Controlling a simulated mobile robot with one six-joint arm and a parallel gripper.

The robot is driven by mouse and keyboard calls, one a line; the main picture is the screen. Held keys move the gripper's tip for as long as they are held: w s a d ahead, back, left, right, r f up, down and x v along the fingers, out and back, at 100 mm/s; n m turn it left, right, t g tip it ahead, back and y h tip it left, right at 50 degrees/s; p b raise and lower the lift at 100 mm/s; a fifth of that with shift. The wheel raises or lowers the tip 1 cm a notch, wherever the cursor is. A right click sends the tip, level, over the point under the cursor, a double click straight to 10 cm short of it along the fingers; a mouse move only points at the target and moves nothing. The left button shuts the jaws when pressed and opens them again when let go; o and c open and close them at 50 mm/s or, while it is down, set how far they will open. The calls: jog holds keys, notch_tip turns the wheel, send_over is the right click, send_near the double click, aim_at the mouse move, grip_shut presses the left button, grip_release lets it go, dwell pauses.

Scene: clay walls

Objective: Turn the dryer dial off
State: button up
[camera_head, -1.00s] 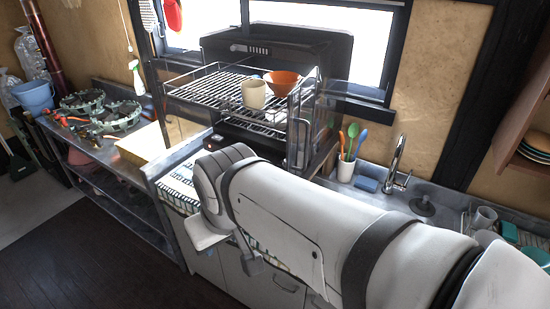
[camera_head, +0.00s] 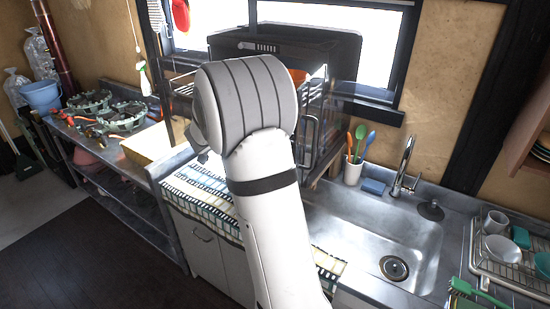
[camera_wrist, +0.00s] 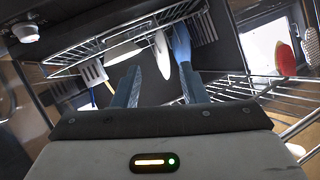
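The dish dryer (camera_head: 340,47) is a dark cabinet with wire racks below the window. In the wrist view, a pale round knob with a small red light, probably the dryer dial (camera_wrist: 26,33), sits at the upper left corner. My gripper (camera_wrist: 158,85) has its two grey-blue fingers spread apart with nothing held between them. It faces the dryer's racks, and the dial lies up and left of the fingers, apart from them. In the head view my arm hides the gripper, the dial and much of the dryer. I cannot tell the dial's setting.
A wire rack (camera_wrist: 255,88) runs close to the right of my fingers. A rear rack (camera_wrist: 130,35) holds several utensils. A sink (camera_head: 365,245) and a dish rack (camera_head: 510,262) lie right. A cluttered metal shelf unit (camera_head: 110,165) stands left.

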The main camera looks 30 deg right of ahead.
jog(key=s+d+f+m+g+h, duration=0.1)
jog(key=s+d+f+m+g, duration=0.1)
jog(key=s+d+f+g, duration=0.1)
jog(key=s+d+f+m+g+h+p, duration=0.1)
jog(key=s+d+f+m+g, duration=0.1)
jog(key=d+f+g, duration=0.3)
jog(key=s+d+f+m+g+h+p, duration=0.1)
jog(key=s+d+f+m+g, duration=0.1)
jog(key=d, duration=0.6)
jog(key=shift+s+f+m+g, duration=0.2)
jog(key=shift+s+f+g, duration=0.35)
jog(key=shift+f, duration=0.4)
jog(key=shift+s+f+m+g, duration=0.2)
jog(key=shift+s+f+g, duration=0.15)
jog(key=shift+s+f, duration=0.45)
jog(key=shift+w+f, duration=0.1)
jog(key=shift+c, duration=0.5)
